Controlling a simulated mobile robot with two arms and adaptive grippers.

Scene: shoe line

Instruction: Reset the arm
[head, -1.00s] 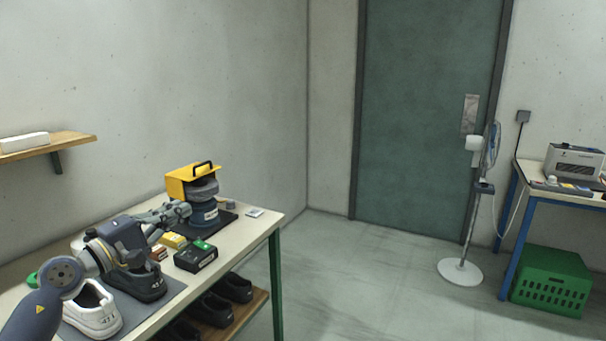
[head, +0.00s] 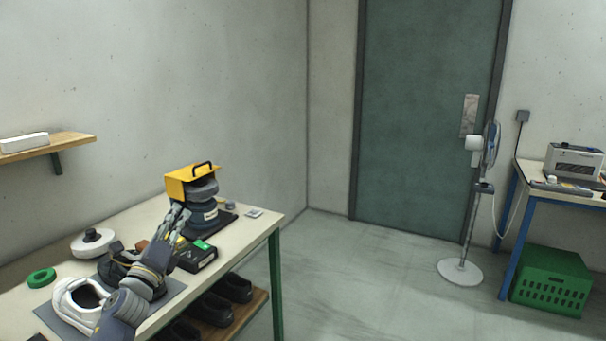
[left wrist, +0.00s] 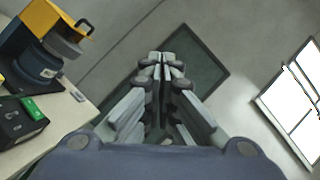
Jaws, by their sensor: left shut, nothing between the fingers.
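My left gripper (head: 177,214) is over the workbench (head: 262,226) in the head view, in front of the yellow and dark blue machine (head: 204,210). In the left wrist view its fingers (left wrist: 162,62) are closed together with nothing between them. A white shoe (head: 76,302) stands on a grey mat at the near end of the bench. A dark shoe (head: 112,268) beside it is partly hidden by my left arm. My right gripper is not in view.
A black box with a green top (head: 199,257) lies close to my left gripper. A white round spool (head: 92,242) and a green ring (head: 41,277) lie on the bench's left. Dark shoes (head: 234,288) stand on the lower shelf. Open floor lies to the right, before a standing fan (head: 461,270).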

